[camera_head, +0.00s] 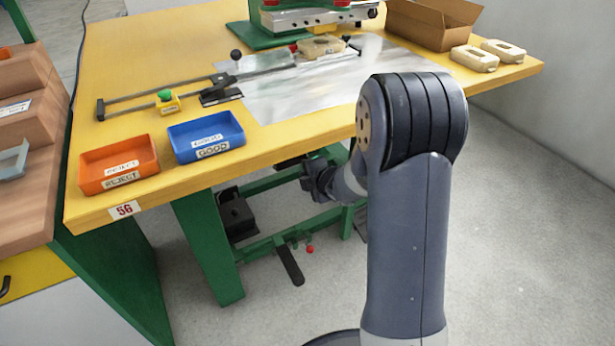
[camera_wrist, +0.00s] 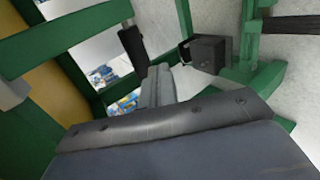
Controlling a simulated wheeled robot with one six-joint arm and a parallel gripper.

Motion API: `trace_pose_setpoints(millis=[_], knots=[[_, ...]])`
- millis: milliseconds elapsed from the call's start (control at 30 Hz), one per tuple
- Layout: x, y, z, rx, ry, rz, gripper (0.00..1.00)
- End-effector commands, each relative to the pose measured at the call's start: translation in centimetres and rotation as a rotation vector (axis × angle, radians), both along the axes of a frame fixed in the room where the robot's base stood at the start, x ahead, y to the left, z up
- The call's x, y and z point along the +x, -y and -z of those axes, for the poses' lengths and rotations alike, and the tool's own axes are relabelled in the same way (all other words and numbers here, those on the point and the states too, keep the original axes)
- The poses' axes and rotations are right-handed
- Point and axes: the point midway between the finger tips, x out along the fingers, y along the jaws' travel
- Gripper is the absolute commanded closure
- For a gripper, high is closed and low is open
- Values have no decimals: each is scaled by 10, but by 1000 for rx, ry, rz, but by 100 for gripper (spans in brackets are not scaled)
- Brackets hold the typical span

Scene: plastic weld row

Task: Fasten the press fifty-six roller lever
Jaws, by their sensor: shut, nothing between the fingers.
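The bench with the white 56 label (camera_head: 124,209) has a green frame below its top. Under it hang a black handle (camera_head: 290,263) with a small red ball (camera_head: 310,249) beside it, and a black box (camera_head: 237,217) on the left. In the wrist view a black box (camera_wrist: 208,52) and a dark handle-like bar (camera_wrist: 132,42) show near green frame members. I cannot tell which part is the roller lever. My gripper (camera_head: 316,180) is shut and empty, under the bench's front edge; its fingers show in the wrist view (camera_wrist: 159,74), apart from the black box.
On the yellow bench top (camera_head: 300,124) are an orange REJECT bin (camera_head: 119,164), a blue GOOD bin (camera_head: 206,137), a green push button (camera_head: 165,95) and a cardboard box (camera_head: 432,22). Green legs and crossbars (camera_head: 208,245) crowd the space below. The floor right of my arm is clear.

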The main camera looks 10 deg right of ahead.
Motion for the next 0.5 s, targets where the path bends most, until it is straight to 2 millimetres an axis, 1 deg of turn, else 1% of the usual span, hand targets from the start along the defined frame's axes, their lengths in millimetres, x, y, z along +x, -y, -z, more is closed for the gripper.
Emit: trace_pose_setpoints(millis=[33,167,500], knots=[[-7,3,-3,1,0,3,100],[-24,9,-7,2,0,5,100],[-75,26,-16,1,3,4,100]])
